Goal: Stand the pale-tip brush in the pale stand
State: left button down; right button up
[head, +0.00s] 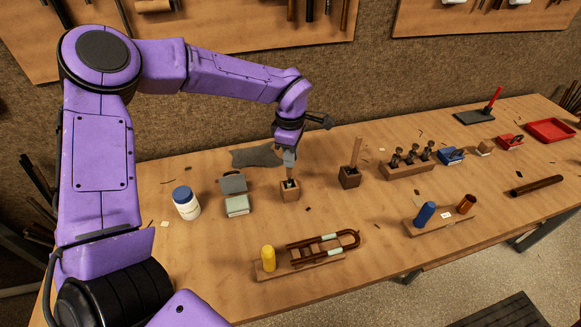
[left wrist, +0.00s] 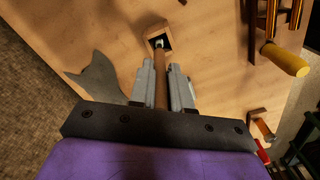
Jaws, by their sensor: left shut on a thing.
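My left gripper (head: 289,158) is shut on the brown handle of the pale-tip brush (head: 289,177). The brush points down, and its tip is at the square opening of the pale stand (head: 290,195). In the left wrist view, the fingers (left wrist: 167,88) lie on both sides of the brush handle (left wrist: 161,90). The pale tip shows within the mouth of the pale stand (left wrist: 150,31); how deep it sits I cannot tell. A darker stand (head: 349,181) to the right holds another upright wooden handle. My right gripper is not in view.
Left of the pale stand are a grey-green open box (head: 237,207) and a white jar (head: 186,206) with a blue lid. A grey cloth-like piece (head: 257,156) lies behind. A rack (head: 407,169) stands right.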

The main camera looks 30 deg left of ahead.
aim_at(290, 177)
pick_arm(q)
notch_tip(290, 177, down, 3)
jog(key=shift+r, duration=0.1)
jog(key=shift+f, duration=0.35)
jog(key=c, duration=1.1)
grip_release()
notch_tip(290, 177, up, 12)
jog(key=shift+r+b, duration=0.15)
jog(key=shift+b, duration=0.65)
